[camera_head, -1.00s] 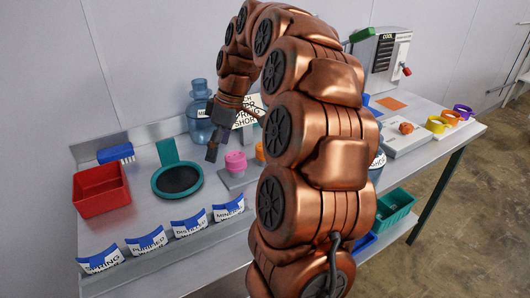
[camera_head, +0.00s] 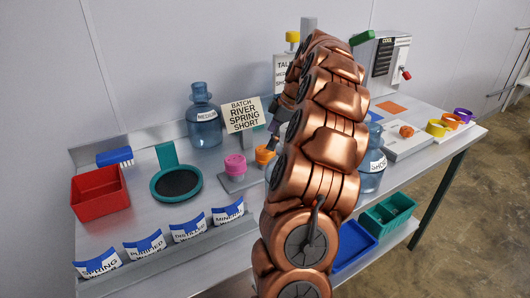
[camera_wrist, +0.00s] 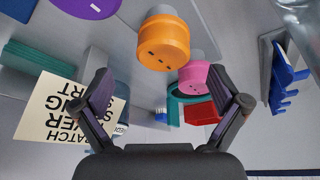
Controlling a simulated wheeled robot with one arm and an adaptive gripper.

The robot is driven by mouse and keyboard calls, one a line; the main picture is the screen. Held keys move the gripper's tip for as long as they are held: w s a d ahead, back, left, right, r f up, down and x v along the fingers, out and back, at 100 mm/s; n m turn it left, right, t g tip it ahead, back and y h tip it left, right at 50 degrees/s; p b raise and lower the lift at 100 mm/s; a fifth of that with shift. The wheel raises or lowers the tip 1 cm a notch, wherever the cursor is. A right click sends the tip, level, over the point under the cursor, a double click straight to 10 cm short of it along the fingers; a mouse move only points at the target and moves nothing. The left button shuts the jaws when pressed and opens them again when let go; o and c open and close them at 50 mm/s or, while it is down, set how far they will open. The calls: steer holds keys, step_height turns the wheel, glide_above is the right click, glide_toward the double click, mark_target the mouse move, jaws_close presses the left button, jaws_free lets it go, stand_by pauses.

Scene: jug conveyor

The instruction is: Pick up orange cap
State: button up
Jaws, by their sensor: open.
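The orange cap (camera_head: 264,156) sits on a small grey stand, just right of the pink cap (camera_head: 235,164) in the head view. My gripper (camera_head: 273,138) is close above it there, partly hidden by my arm. In the wrist view the orange cap (camera_wrist: 164,43) is large, at top centre, beyond the fingertips. The two fingers of my gripper (camera_wrist: 161,76) are spread apart with nothing between them. The pink cap (camera_wrist: 194,78) shows behind it, near the right finger. The cap's lower side is hidden in the head view.
The batch sign (camera_head: 242,115) and a blue jug (camera_head: 205,122) stand behind, to the left. Another jug (camera_head: 372,168) stands right of my arm. A green-rimmed dark pad (camera_head: 177,182), a red bin (camera_head: 100,192) and several label holders occupy the left side.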

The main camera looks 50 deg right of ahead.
mark_target(264, 149)
steer(key=shift+a+p+x, duration=0.2)
steer(key=shift+p+x, duration=0.3)
steer(key=shift+x, duration=0.5)
steer(key=shift+p+x, duration=0.45)
steer(key=shift+x, duration=1.2)
steer(key=shift+c, duration=0.3)
steer(key=c, duration=0.9)
